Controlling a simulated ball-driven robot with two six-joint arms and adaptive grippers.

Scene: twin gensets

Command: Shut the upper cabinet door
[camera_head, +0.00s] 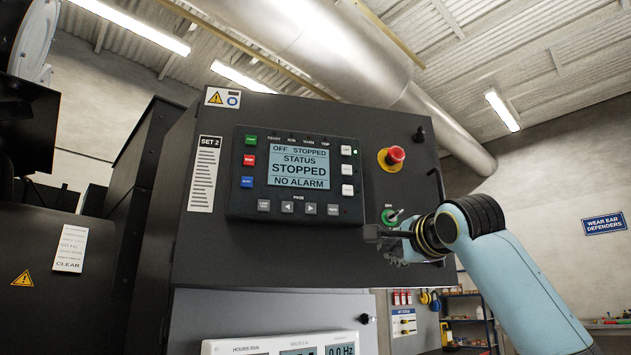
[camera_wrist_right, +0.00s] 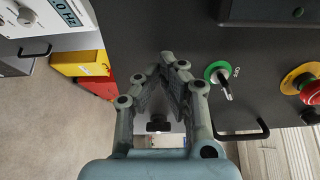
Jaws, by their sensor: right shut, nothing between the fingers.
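The upper cabinet door (camera_head: 300,255) is the dark panel marked SET 2, with a display unit (camera_head: 296,175) reading STOPPED. It also fills the upper part of the right wrist view (camera_wrist_right: 140,25). I cannot tell whether it stands slightly ajar. A dark handle (camera_wrist_right: 245,131) shows at its edge in the wrist view. My right gripper (camera_head: 374,233) is at the lower right of the door face, below the green-ringed switch (camera_head: 391,216). Its fingers (camera_wrist_right: 167,68) come together with nothing between them; touching the door is unclear. My left gripper is not in view.
A red emergency stop (camera_head: 392,158) is on the door above the switch. A lower cabinet with a black knob (camera_head: 366,319) and white meter panel (camera_head: 283,345) stands below. Dark machinery (camera_head: 60,270) is at left. Shelves (camera_head: 466,320) stand behind at right.

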